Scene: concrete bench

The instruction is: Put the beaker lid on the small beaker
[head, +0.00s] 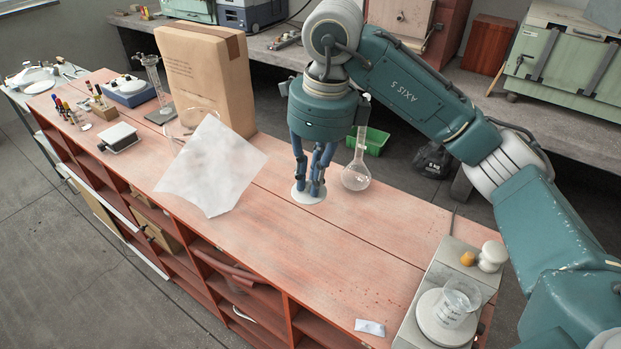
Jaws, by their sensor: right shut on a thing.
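My right gripper (311,190) points down over the middle of the bench. Its blue fingers are shut on the beaker lid (303,197), a flat white disc at their tips. I cannot tell whether the lid touches the bench. The small beaker (461,296) is clear glass with markings. It stands on the round plate of a stirrer at the near right, well apart from the gripper. My left gripper is not in view.
A round-bottomed flask (356,176) stands close right of the gripper. A white sheet (211,166) partly hides glassware (186,124) before a brown paper package (208,80). The stirrer (425,300) has knobs behind the beaker. A small white packet (369,327) lies left of it. The bench between is clear.

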